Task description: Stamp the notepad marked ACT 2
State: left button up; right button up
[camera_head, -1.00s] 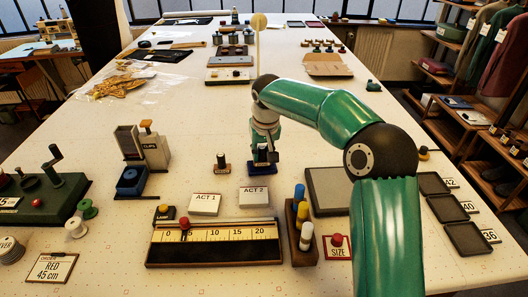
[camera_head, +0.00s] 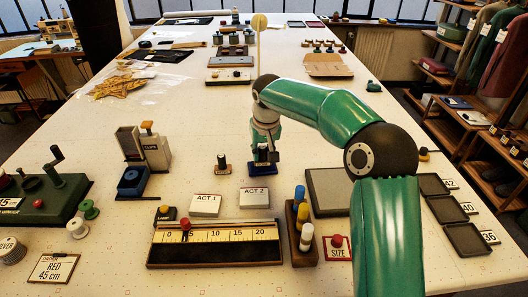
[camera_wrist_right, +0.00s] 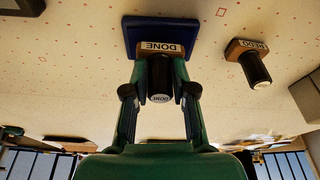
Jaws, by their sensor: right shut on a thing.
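The notepad marked ACT 2 (camera_head: 254,198) lies flat on the table, right of the notepad marked ACT 1 (camera_head: 206,205). My right gripper (camera_head: 264,148) is beyond the ACT 2 pad and points down. It is shut on the dark handle of the DONE stamp (camera_wrist_right: 160,92), whose label shows in the right wrist view. The stamp is at a dark blue block (camera_wrist_right: 128,38); I cannot tell if they touch. The REDO stamp (camera_head: 222,166) stands upright to the left, with a wooden base, and also shows in the wrist view (camera_wrist_right: 252,66). My left gripper is not in view.
A ruler board (camera_head: 215,254) lies in front of the pads. A wooden holder (camera_head: 301,245) with coloured pegs stands to the right, near a grey tray (camera_head: 328,192). A clips dispenser (camera_head: 152,150) stands at left.

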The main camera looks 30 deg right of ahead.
jog(key=shift+r+p, duration=2.55)
jog(key=shift+r, duration=0.65)
jog(key=shift+s+f, duration=0.1)
